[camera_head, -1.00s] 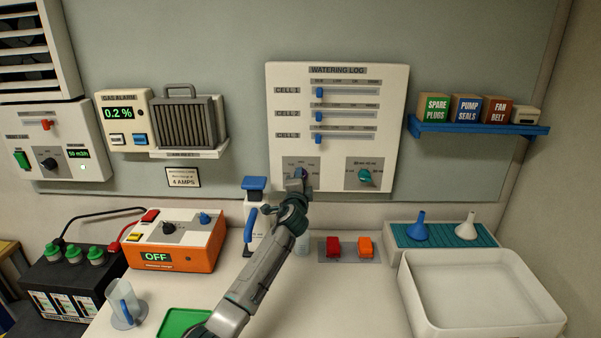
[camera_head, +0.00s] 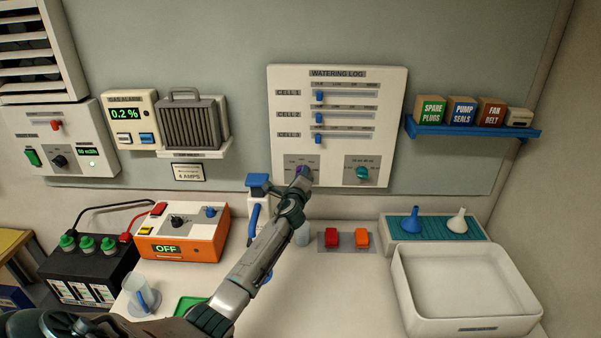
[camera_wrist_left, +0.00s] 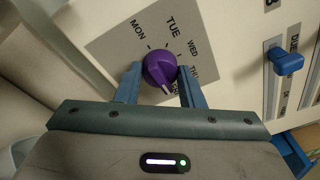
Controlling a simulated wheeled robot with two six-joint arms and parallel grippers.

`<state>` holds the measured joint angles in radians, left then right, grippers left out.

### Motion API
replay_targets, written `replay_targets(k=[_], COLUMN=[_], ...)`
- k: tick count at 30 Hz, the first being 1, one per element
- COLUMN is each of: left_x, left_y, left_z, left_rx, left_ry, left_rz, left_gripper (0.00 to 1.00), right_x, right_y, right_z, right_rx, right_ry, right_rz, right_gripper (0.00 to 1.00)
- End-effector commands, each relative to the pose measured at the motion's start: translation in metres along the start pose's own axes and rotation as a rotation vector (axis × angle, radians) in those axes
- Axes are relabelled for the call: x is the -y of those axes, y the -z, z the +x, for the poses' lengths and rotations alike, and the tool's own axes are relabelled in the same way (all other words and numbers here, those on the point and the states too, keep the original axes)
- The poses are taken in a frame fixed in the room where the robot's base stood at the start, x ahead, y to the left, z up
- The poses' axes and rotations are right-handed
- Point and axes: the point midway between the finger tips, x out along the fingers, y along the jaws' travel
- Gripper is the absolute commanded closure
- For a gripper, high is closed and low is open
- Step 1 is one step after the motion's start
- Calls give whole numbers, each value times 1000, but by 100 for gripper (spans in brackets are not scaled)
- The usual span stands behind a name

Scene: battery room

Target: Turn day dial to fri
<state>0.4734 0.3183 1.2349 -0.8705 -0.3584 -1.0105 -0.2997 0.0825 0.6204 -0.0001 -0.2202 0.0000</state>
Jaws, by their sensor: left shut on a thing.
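The purple day dial (camera_wrist_left: 158,68) is on the watering log panel (camera_head: 338,148). Its pale pointer mark faces the bottom of the left wrist view, close to a label past THU that is partly hidden by my finger. MON, TUE, WED and THU show around it. My left gripper (camera_wrist_left: 160,86) is shut on the dial, one blue finger on each side. In the head view my left gripper (camera_head: 301,174) covers most of the dial at the panel's lower left. My right gripper is not in view.
A teal dial (camera_head: 362,172) sits right of the day dial. Blue sliders (camera_head: 319,117) are above it. An orange charger (camera_head: 184,247) is at left.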

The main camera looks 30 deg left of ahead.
Motion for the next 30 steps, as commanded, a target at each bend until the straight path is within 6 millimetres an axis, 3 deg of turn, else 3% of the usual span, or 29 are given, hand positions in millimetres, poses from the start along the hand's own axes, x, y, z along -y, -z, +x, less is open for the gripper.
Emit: replay_targets(k=[18, 19, 21, 30], left_x=[-1, -1, -1, 0], left_y=[1, 1, 1, 0], left_z=[0, 0, 0, -1], left_rx=[-3, -3, -3, -2], left_ry=[-5, -5, -5, -4], left_rz=[40, 40, 39, 38], left_gripper=[88, 59, 46, 43], right_x=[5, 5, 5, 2], right_y=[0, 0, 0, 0], right_z=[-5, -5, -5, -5], right_rx=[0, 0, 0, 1], right_ry=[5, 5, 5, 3], right_rz=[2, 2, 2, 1], right_gripper=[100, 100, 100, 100])
